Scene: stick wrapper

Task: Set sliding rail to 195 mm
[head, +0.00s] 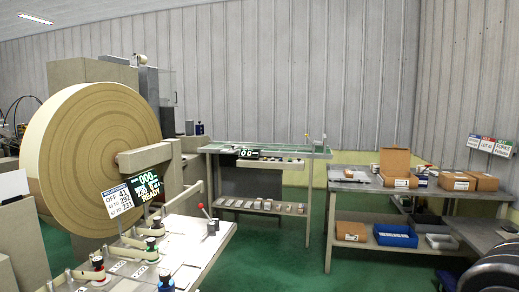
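No part that I can name for certain as the sliding rail shows. A long bench with a green-edged top (215,148) stands in the middle distance, with a small upright post near its right end. A small dark display (248,153) on its front edge shows digits that look like zeros; the rest is too small to read. Nearer, a machine panel (180,240) carries several lever handles and coloured knobs, with a red-tipped lever (204,210) at its back. A dark screen (146,186) above it shows 000 and READY. My gripper is not in view.
A large tan roll (95,150) fills the left. A white card (117,201) with numbers hangs by the screen. At right, a packing table (345,184) holds cardboard boxes, with a blue bin (395,235) below. Green floor (280,265) is open between.

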